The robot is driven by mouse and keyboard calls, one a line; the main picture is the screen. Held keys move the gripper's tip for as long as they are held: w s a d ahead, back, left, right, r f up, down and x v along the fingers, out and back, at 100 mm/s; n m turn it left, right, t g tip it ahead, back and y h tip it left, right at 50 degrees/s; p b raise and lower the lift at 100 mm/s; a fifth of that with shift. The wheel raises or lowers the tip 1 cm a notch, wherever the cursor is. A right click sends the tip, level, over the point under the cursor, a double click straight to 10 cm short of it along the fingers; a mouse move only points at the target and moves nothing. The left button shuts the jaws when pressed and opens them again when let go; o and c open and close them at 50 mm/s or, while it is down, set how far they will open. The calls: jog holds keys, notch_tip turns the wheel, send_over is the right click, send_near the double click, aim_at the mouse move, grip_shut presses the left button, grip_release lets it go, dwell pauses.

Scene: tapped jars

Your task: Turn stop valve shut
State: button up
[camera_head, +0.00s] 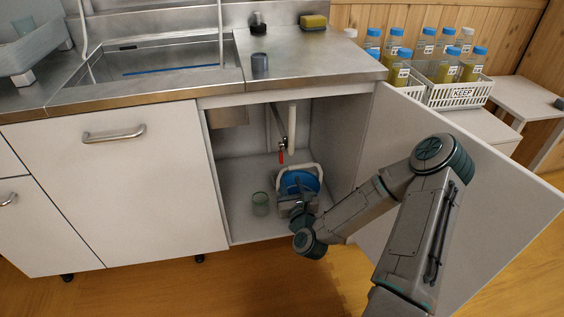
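The stop valve shows as a small red lever (281,157) on the pipework inside the open cabinet under the sink. The lever hangs roughly downward beside a white vertical drain pipe (292,130). My gripper (296,188) is low inside the cabinet opening, below and slightly right of the red lever and apart from it in the picture. It is in front of a blue bucket (314,181) with a pale rim or handle and hides part of it. The fingers are too small and overlapped to tell their opening.
A greenish glass jar (260,204) stands on the cabinet floor left of my gripper. The cabinet door (520,205) stands open to the right, behind my arm. A grey cup (259,62) and a sponge (314,22) are on the counter. Bottles fill a white KEEP basket (458,94).

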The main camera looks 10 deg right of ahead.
aim_at(282, 156)
jog(key=w+b, duration=0.3)
jog(key=w, duration=1)
jog(key=shift+w, duration=0.1)
grip_shut()
